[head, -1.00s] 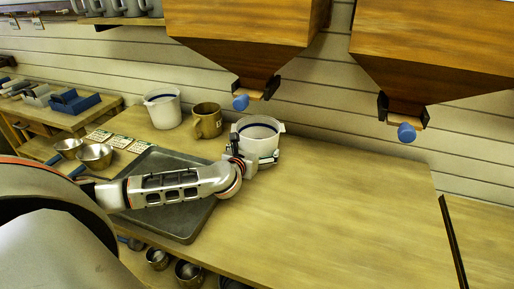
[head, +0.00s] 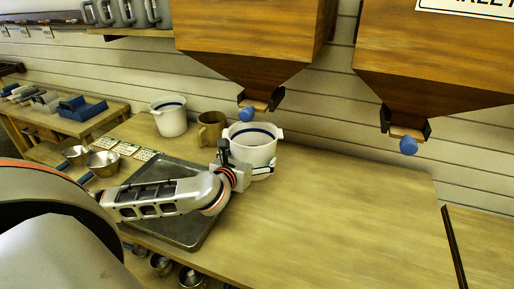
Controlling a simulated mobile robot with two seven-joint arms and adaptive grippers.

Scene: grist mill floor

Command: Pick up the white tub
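A white tub (head: 256,154) with a blue band inside its rim is at the middle of the bench, in front of the wall and below the left hopper. My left gripper (head: 240,172) reaches it from the left and front, and its fingers are closed around the tub's side. The tub is upright and partly covers the brown mug behind it. I cannot clearly see whether its base is off the bench. A second white tub (head: 171,121) stands farther left at the back. My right gripper is out of view.
A brown mug (head: 210,129) stands between the tubs. A dark tray (head: 190,228) lies under my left arm. Metal scoops (head: 102,163) and cards (head: 126,148) are at left. Wooden hoppers (head: 245,40) with blue knobs hang above. The bench's right side (head: 340,225) is clear.

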